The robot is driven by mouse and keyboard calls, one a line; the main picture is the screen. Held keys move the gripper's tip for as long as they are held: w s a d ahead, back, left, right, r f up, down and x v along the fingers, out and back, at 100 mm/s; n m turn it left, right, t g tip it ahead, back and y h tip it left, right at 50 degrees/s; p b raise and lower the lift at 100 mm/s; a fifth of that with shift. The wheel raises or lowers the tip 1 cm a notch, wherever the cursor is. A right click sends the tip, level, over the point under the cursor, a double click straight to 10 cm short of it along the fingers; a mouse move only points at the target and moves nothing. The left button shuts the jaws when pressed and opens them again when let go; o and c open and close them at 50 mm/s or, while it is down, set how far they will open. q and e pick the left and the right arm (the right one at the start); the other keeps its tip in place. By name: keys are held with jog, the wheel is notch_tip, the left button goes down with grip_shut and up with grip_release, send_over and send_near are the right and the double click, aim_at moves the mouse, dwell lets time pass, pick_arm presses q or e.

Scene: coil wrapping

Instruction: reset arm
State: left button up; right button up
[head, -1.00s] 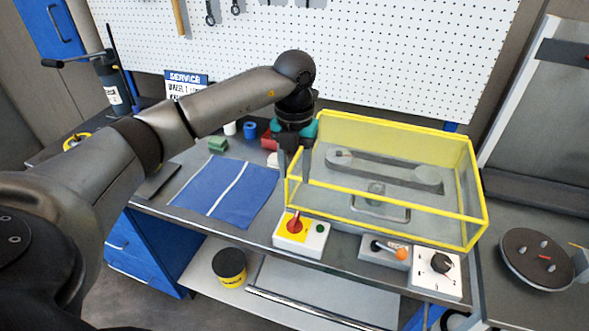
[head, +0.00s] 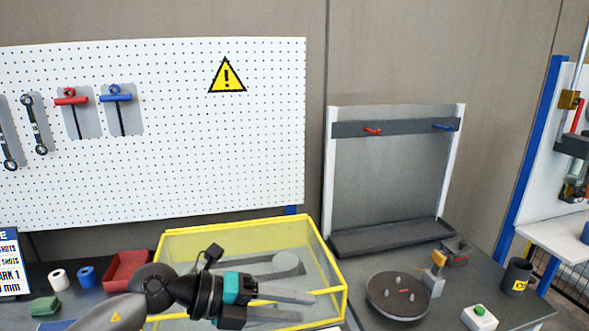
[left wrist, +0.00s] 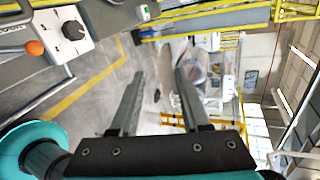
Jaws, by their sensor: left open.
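My left arm comes in from the lower left of the head view. My left gripper (head: 306,306) has a black and teal body, and its two grey fingers point right in front of the yellow-framed clear box. The fingers are apart with nothing between them. In the left wrist view the same gripper (left wrist: 160,74) is open and empty, with floor and distant room behind its fingers. My right gripper is in neither view.
The yellow-framed box (head: 334,265) stands behind my left gripper. To its right are a round dark turntable (head: 398,308), a green button box (head: 479,319) and a dark cup (head: 516,276). A red tray (head: 127,270) lies left. The pegboard (head: 200,150) rises behind.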

pick_arm(q)
notch_tip(320, 180, up, 6)
jog(key=d+n+t+h, duration=0.3)
jog(key=h, duration=0.1)
jog(key=w+a+r+n+t+y, duration=0.4)
jog(key=a+n+t, duration=0.3)
jog(key=n+t, duration=0.55)
jog(key=s+a+f+n+g+y, duration=0.3)
jog(key=s+a+f+n+y, duration=0.1)
jog(key=a+f+n+y, duration=0.85)
jog(key=s+d+f+n+g, duration=0.1)
jog(key=s+f+n+g, duration=0.2)
jog(key=s+f+g, duration=0.6)
jog(key=s+f+n+g, duration=0.25)
jog(key=s+f, duration=0.35)
jog(key=s, duration=0.7)
notch_tip(320, 180, down, 29)
jog(key=s+g+b, duration=0.2)
jog(key=b, duration=0.5)
jog(key=s+a+f+b, duration=0.1)
jog(key=s+f+b, duration=0.2)
jog(key=s+f, duration=0.4)
jog(key=s+a+f+g+b, duration=0.1)
jog(key=s+f+b, duration=0.2)
jog(key=s+f, duration=0.5)
notch_tip(320, 180, down, 6)
jog(key=shift+a+r+m+y+b, duration=0.1)
jog(key=shift+a+m+y+b, duration=0.25)
jog(key=shift+m+b, duration=0.1)
